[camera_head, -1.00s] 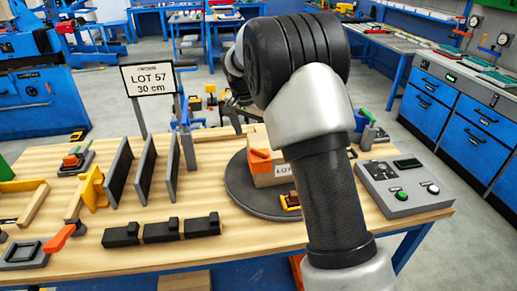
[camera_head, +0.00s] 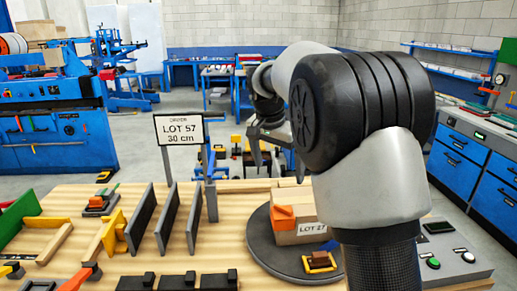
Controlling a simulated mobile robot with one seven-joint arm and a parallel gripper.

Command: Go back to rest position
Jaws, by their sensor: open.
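My gripper (camera_head: 258,157) is beyond my large arm joint, above the back edge of the wooden workbench (camera_head: 75,205). Its dark fingers point down with a gap between them, and I see nothing held in it. My arm's grey and black links cover the right middle of the view. Below the gripper, a dark round turntable (camera_head: 262,250) on the bench carries a cardboard box (camera_head: 310,228) with a LOT 27 label and an orange piece (camera_head: 283,217) at its left side. My arm partly hides the box and turntable.
A sign reading LOT 57 30 cm (camera_head: 181,130) stands behind several upright dark panels (camera_head: 180,218). Black blocks (camera_head: 175,281) lie at the front. A control box (camera_head: 445,250) with buttons is at the right. Blue cabinets (camera_head: 460,160) stand beyond. Grey floor (camera_head: 135,150) lies behind the bench.

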